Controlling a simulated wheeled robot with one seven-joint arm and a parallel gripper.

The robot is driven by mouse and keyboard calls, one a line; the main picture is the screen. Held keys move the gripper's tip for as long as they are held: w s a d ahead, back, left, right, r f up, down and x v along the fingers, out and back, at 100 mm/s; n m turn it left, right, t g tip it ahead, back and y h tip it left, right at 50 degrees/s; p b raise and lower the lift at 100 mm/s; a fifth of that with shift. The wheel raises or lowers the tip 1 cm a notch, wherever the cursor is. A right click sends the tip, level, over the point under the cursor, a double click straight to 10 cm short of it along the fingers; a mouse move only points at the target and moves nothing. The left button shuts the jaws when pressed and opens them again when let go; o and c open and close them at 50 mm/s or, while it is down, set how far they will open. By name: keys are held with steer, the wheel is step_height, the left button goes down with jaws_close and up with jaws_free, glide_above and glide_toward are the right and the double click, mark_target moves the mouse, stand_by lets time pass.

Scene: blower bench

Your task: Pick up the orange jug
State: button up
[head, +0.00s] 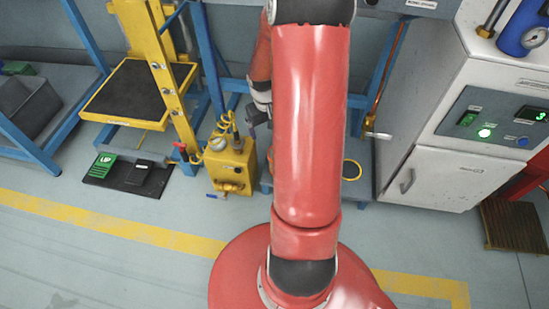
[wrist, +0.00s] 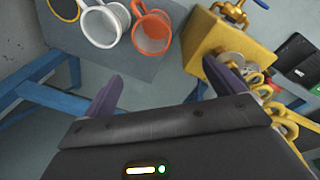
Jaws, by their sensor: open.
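The orange jug (wrist: 152,34) shows in the wrist view at the top, left of centre, with its open mouth and a handle at its upper left. It stands on a grey surface (wrist: 125,62). My gripper (wrist: 160,85) is open and empty, with a purple-grey finger on each side. The jug appears beyond the fingertips, roughly between their lines and apart from them. In the head view my gripper (head: 257,112) is small and partly hidden near my red arm.
A white jug (wrist: 103,26) sits close left of the orange jug, and a yellow-rimmed one (wrist: 66,8) lies further left. A yellow pump box (wrist: 208,38) stands close on the right. Blue frame bars (wrist: 50,95) run at left. Open floor (head: 110,270) lies front left.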

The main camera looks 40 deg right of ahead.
steer(key=shift+m+y, duration=0.4)
steer(key=shift+y, duration=0.3)
steer(key=d+f+b, duration=0.1)
steer(key=f, duration=0.5)
steer(key=s+d+f+b, duration=0.1)
steer(key=f, duration=0.6)
steer(key=d+f+b, duration=0.1)
steer(key=f, duration=0.5)
steer(key=shift+s+f, duration=0.2)
steer(key=shift+s, duration=0.1)
steer(key=c, duration=1.1)
steer(key=shift+r, duration=0.15)
